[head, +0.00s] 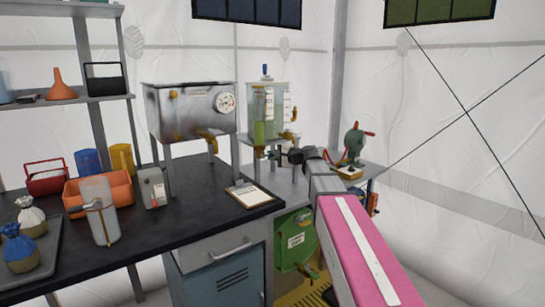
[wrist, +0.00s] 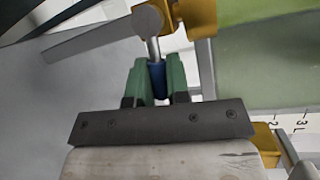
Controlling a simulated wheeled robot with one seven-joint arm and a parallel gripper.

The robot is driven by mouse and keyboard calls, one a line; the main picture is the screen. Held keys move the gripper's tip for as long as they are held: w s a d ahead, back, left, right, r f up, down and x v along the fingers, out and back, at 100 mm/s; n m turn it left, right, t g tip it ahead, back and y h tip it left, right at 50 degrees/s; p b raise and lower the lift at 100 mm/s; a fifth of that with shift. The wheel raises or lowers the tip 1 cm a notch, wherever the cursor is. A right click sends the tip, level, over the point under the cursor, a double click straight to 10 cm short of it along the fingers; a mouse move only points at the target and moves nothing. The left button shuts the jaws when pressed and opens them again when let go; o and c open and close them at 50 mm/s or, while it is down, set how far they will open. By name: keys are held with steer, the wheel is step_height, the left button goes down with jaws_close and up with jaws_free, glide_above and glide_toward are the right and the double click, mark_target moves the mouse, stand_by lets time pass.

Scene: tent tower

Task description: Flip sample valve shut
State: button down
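The clear tank (head: 268,112) with green liquid stands on a stand at the back, with brass fittings on its side. In the wrist view a metal valve lever (wrist: 154,48) with a blue grip sleeve (wrist: 157,80) runs down from a round grey knob beside a brass fitting (wrist: 198,18). My gripper (wrist: 157,85) has its green fingers on both sides of the blue sleeve, seemingly touching it. In the head view my gripper (head: 276,154) is small, low in front of the tank, and the lever there is hard to make out.
A metal tank (head: 190,112) with a gauge stands left of the clear tank. The black bench (head: 165,218) carries a clipboard (head: 249,195), a clear jug (head: 101,210) and an orange tray (head: 115,192). A green hand-cranked device (head: 354,144) stands right of my wrist.

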steer(key=shift+f, duration=0.1)
steer(key=shift+s+a+f+m+t+y, duration=0.2)
steer(key=shift+f+m+y, duration=0.25)
steer(key=shift+m, duration=0.65)
steer(key=shift+s+a+f+m+t+y, duration=0.15)
steer(key=shift+f+m+t+y, duration=0.2)
steer(key=shift+m, duration=0.75)
steer(key=shift+s+a+f+m+t+y, duration=0.15)
steer(key=shift+f+m+y, duration=0.35)
steer(key=shift+m, duration=0.6)
steer(key=shift+a, duration=0.1)
steer(key=c, duration=1.4)
jaws_free()
steer(key=shift+w, duration=0.1)
steer(key=v, duration=1.1)
